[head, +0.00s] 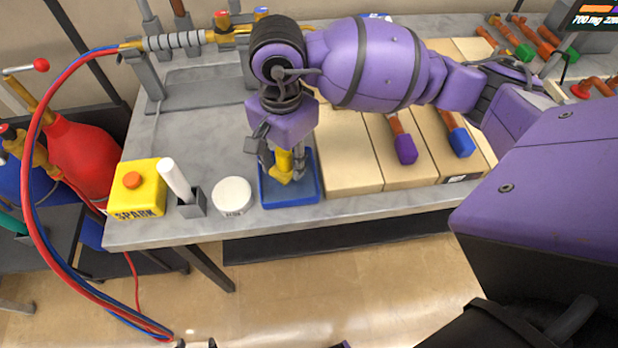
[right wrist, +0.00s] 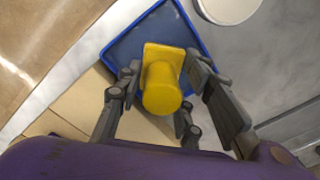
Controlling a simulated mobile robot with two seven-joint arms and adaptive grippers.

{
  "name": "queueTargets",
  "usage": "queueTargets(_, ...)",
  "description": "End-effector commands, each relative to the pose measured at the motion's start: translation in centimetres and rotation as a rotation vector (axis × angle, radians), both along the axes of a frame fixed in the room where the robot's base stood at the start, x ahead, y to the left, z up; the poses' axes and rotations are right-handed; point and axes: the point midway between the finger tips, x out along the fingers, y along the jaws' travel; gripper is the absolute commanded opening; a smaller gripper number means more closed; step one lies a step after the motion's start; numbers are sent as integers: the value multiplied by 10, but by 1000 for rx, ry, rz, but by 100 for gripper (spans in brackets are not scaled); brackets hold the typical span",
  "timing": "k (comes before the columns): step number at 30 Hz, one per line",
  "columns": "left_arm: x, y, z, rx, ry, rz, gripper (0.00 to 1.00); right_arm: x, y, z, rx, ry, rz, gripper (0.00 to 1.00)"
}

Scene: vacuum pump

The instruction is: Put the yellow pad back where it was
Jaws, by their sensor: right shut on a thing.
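The yellow pad (head: 284,168) is between the fingers of my right gripper (head: 282,174), which points down over the blue square tray (head: 292,199) at the bench's front edge. In the right wrist view the pad (right wrist: 162,90) shows a squarish yellow base and a round upright grip. The fingers of my right gripper (right wrist: 160,82) close on it from both sides. The blue tray (right wrist: 122,45) lies under it. I cannot tell whether the pad touches the tray floor. The fingers hide part of the pad in the head view.
Left of the tray stand a white round disc (head: 232,195), a white lever (head: 177,179) and a yellow SPARK box (head: 138,188). Beige panels (head: 347,160) with coloured handles lie to the right. Pipework (head: 180,42) runs behind; red and blue hoses (head: 45,215) hang at the left.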

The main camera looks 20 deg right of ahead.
Motion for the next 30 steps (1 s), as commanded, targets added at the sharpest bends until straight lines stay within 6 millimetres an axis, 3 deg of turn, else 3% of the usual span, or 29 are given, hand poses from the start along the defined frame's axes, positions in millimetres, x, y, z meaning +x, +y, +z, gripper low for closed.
queueTargets(9,1,0,1,0,-3,0,40,6,-3,-37,0,0,-1,7)
queueTargets(21,1,0,1,0,-4,0,40,6,-3,-44,-1,0,0,7)
queueTargets(22,2,0,2,0,-6,0,40,6,-3,-43,-1,0,0,38)
queueTargets(24,2,0,2,0,-7,0,40,6,-3,-42,-1,0,0,43)
queueTargets(30,3,0,2,1,-9,1,40,6,-3,-42,0,-1,0,43)
